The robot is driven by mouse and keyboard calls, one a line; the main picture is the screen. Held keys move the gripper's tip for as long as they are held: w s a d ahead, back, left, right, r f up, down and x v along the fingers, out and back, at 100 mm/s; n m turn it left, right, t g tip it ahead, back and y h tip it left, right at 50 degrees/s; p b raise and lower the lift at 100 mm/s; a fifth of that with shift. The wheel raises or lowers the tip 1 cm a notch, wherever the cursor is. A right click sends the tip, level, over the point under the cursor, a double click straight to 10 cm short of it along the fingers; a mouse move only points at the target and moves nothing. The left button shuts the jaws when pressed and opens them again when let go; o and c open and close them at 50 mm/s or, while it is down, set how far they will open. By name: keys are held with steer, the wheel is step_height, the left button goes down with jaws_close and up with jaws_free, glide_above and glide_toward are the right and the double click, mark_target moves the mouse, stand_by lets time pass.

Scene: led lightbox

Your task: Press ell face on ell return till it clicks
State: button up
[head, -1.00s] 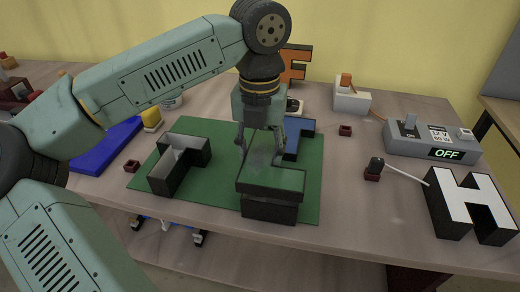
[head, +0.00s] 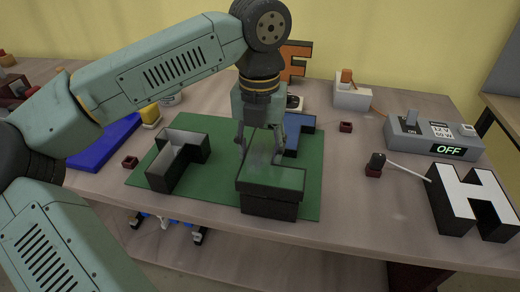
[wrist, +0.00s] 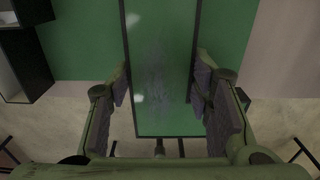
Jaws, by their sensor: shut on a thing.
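In the wrist view the face (wrist: 163,118) runs between the fingers. The dark ell return (head: 269,206) stands on the green mat directly under the face. The face's front rim sits on or just above the return's front wall; I cannot tell whether it is fully seated. The rest of the return is hidden under the face and gripper.
An open dark letter shell (head: 180,160) with a pale inside stands left on the green mat (head: 222,200). A blue letter (head: 300,136) is behind the gripper. A white H (head: 473,200) and a power box (head: 432,136) reading OFF stand right, with a pale rod (head: 405,172) nearby.

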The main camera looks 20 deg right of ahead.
steer(key=shift+f+b, duration=1.75)
steer(key=shift+f, duration=0.1)
steer(key=o, duration=1.3)
steer(key=shift+r, duration=0.1)
steer(key=shift+r+p, duration=2.75)
steer(key=shift+r, duration=1.3)
steer(key=shift+f, duration=0.1)
